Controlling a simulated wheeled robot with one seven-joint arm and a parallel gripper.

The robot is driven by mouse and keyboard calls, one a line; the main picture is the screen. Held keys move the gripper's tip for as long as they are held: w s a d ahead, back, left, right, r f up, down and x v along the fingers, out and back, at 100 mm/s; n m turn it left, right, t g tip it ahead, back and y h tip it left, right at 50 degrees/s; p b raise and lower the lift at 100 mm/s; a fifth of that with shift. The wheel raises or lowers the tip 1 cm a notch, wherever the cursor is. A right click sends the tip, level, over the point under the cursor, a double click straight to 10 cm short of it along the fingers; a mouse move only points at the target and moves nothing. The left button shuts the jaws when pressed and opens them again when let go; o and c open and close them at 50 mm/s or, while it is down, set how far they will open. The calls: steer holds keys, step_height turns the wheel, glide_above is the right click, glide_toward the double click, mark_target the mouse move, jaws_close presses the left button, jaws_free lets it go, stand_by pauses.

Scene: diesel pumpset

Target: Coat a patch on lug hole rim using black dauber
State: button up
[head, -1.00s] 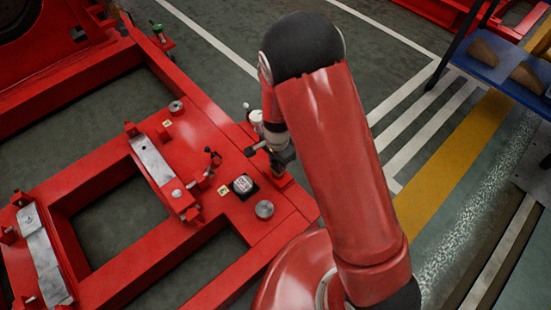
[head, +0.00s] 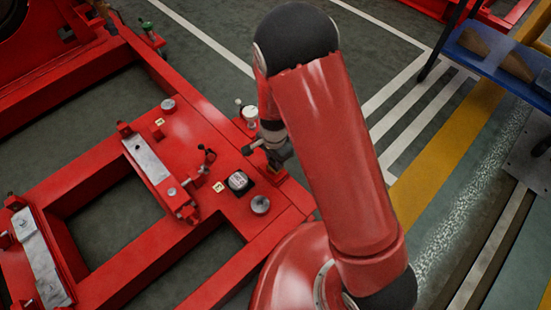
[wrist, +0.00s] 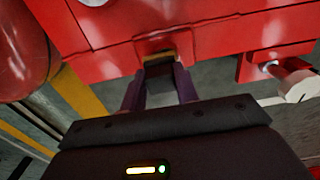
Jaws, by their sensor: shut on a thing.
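My gripper (wrist: 159,90) is shut on a black block-like thing (wrist: 159,82), which I take to be the black dauber. Its far end lies at or close to a brownish-yellow edged opening (wrist: 157,58) in the red frame, possibly the lug hole rim; I cannot tell whether they touch. In the head view my gripper (head: 275,150) is at the outer right edge of the red frame (head: 200,130), partly hidden by my arm. The dauber and the hole cannot be made out there, nor can any coating on the rim.
A round white-topped can on a black pad (head: 238,181) and a metal disc (head: 260,204) sit on the frame. A blue table (head: 500,60) stands at upper right. Open floor lies between.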

steer(key=shift+w+a+p, duration=0.45)
steer(key=shift+w+a, duration=0.35)
steer(key=shift+a, duration=0.2)
steer(key=shift+r, duration=0.1)
step_height(320, 180, up, 8)
steer(key=p, duration=0.6)
steer(key=shift+w, duration=0.1)
steer(key=w+a, duration=0.7)
steer(key=a, duration=0.2)
steer(key=shift+w+p, duration=0.4)
steer(key=shift+p, duration=0.05)
steer(key=shift+d, duration=0.1)
